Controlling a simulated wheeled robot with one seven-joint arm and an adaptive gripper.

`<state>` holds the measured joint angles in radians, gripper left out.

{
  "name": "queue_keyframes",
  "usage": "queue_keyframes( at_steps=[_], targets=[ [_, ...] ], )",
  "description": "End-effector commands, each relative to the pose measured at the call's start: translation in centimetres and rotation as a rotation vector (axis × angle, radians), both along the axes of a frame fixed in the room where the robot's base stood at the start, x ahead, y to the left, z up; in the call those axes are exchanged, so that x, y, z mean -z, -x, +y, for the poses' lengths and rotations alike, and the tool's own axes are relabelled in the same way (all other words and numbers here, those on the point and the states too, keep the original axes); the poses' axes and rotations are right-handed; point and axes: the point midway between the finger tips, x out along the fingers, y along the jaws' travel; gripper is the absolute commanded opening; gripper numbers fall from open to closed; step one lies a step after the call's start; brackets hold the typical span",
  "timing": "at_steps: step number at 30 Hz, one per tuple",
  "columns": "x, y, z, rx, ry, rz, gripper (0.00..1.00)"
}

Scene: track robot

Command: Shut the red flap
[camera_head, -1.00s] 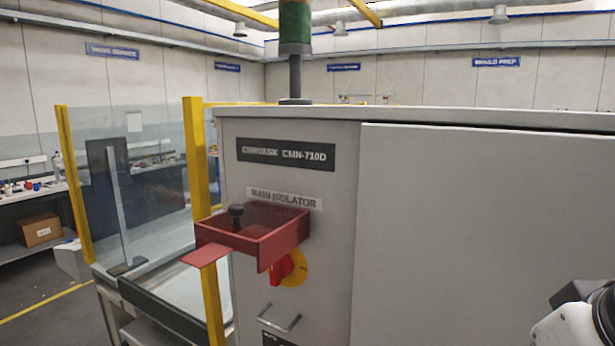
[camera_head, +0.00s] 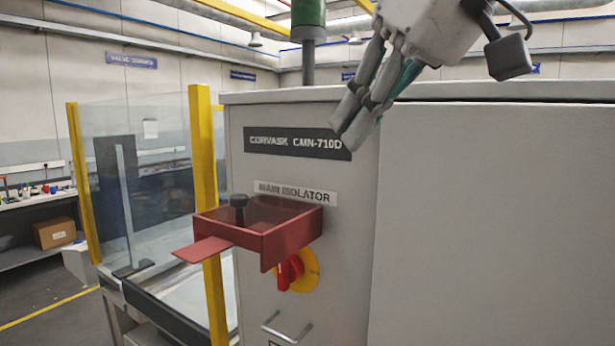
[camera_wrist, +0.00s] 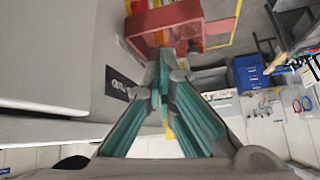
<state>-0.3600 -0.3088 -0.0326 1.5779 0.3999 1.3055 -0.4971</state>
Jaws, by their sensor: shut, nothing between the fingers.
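The red flap (camera_head: 262,231) is a shallow box-like cover with a tab on its left. It stands raised, sticking out from the cabinet face, above a red and yellow isolator knob (camera_head: 297,270). A small black knob (camera_head: 238,203) shows at the flap. My gripper (camera_head: 347,138) is shut and empty, above and right of the flap, in front of the black name plate (camera_head: 290,142), apart from the flap. In the wrist view the flap (camera_wrist: 217,31) lies beyond my shut fingertips (camera_wrist: 164,55).
The grey cabinet (camera_head: 470,220) fills the right side. A metal handle (camera_head: 282,328) sits below the isolator knob. A yellow post (camera_head: 203,150) and clear guard panels stand left of the cabinet. The space in front of the flap looks free.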

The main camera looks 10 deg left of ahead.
Motion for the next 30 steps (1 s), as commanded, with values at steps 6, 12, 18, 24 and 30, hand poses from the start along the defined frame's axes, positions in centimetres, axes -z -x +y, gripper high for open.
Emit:
queue_keyframes(
  at_steps=[6,12,18,24,30],
  targets=[
    [-4.3,-0.4,5.4,-0.246,-0.042,-0.073,0.00],
    [-5.3,-0.1,6.9,-0.314,-0.052,-0.095,0.00],
    [-3.5,-0.6,8.5,-0.314,-0.051,-0.092,0.00],
    [-0.8,-1.6,11.1,-0.313,-0.051,-0.092,0.00],
    [1.9,-2.5,13.5,-0.312,-0.050,-0.092,0.00]
  ],
)
